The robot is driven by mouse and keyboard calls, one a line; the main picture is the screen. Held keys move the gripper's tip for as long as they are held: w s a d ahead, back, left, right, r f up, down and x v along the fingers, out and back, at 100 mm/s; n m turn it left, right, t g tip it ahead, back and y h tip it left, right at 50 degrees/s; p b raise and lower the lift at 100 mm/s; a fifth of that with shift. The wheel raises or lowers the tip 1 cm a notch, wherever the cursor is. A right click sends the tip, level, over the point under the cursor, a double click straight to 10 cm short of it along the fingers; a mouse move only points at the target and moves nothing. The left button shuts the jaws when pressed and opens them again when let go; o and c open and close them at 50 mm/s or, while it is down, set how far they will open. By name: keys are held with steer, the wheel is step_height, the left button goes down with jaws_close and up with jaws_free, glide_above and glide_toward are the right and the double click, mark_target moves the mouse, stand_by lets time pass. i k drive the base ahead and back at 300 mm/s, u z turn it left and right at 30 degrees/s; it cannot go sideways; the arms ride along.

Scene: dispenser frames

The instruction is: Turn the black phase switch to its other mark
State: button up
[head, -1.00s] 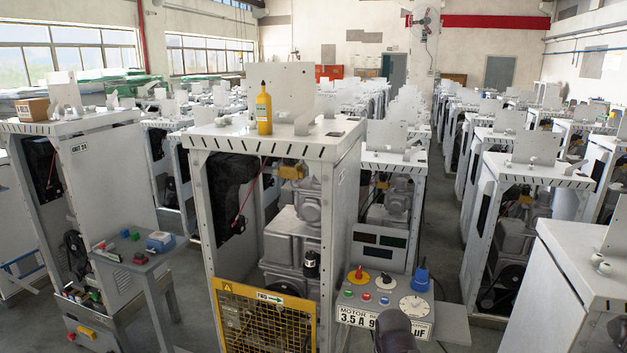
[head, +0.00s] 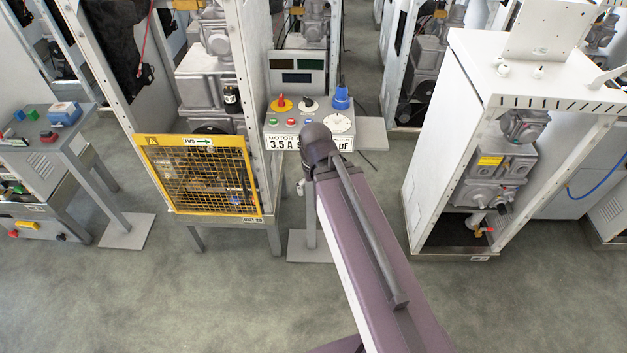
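A small control panel (head: 273,128) stands beyond the end of my arm, beside the yellow-guarded cabinet. A black knob (head: 307,104) on a pale round plate sits in its upper row and looks like the phase switch; its marks and pointing direction are too small to read. To its left is a red knob on a yellow plate (head: 281,103), to its right a blue knob (head: 341,97). My purple arm link reaches up towards the panel, and its dark joint covers part of the front label. My gripper is not visible.
The panel also carries small coloured buttons and a white dial (head: 339,123). A yellow mesh guard (head: 203,175) fronts the cabinet at left. A side table (head: 45,125) stands further left, an open white cabinet (head: 545,85) at right. The floor between is clear.

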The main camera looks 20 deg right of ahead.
mark_target(308, 103)
steer(key=z, duration=0.25)
steer(key=k, duration=0.85)
steer(key=z, duration=0.55)
steer(key=k, duration=0.5)
steer(key=z, duration=0.2)
steer(key=i, duration=0.9)
steer(key=u, duration=0.6)
steer(key=i, duration=0.95)
steer(key=u, duration=0.4)
